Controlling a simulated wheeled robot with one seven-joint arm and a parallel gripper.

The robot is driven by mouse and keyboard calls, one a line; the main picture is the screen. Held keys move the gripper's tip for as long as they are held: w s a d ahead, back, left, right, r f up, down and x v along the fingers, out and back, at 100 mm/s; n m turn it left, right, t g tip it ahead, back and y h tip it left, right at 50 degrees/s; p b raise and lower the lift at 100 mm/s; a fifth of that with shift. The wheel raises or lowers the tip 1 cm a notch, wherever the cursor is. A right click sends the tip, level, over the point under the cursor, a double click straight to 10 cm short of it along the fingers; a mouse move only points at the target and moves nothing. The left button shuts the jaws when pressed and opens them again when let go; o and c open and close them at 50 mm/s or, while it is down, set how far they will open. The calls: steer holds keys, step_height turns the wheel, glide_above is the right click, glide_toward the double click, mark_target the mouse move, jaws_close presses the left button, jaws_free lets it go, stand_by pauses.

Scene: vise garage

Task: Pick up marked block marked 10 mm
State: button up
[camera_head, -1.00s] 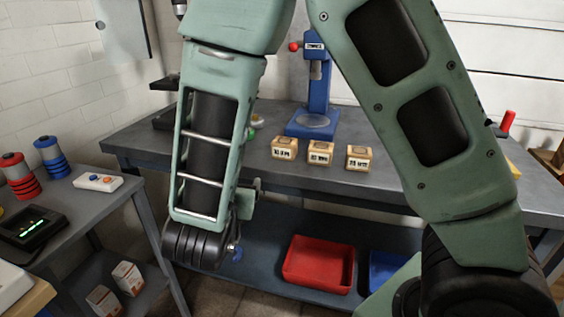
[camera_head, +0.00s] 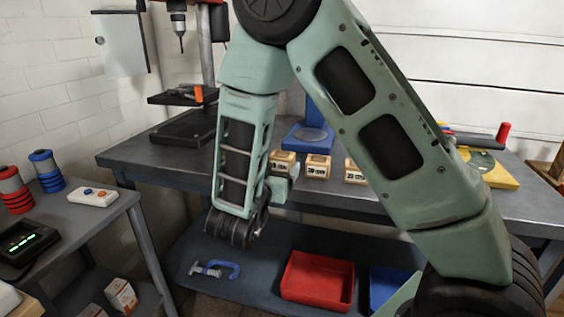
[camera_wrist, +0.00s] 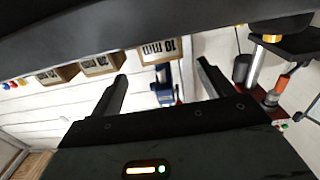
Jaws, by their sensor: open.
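Three small wooden blocks with printed labels stand in a row near the front edge of the bench. The block marked 10 mm (camera_wrist: 159,50) appears upside down in the wrist view, ahead of the gap between my fingers. It seems to be the leftmost block (camera_head: 283,163) in the head view. The middle block (camera_head: 318,167) and right block (camera_head: 353,171) also show in the wrist view, left of the 10 mm one; their labels are hard to read. My gripper (camera_wrist: 162,73) is open and empty, its fingers apart from the blocks. The head view hides its fingers.
Below are a red bin (camera_head: 318,282), a blue bin (camera_head: 388,287) and a blue clamp (camera_head: 222,268). A side table stands left.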

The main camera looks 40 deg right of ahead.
mark_target(279, 159)
steer(key=shift+x, duration=2.9)
steer(key=shift+w+a+f, duration=0.1)
steer(key=shift+w+a, duration=0.05)
steer(key=c, duration=1.1)
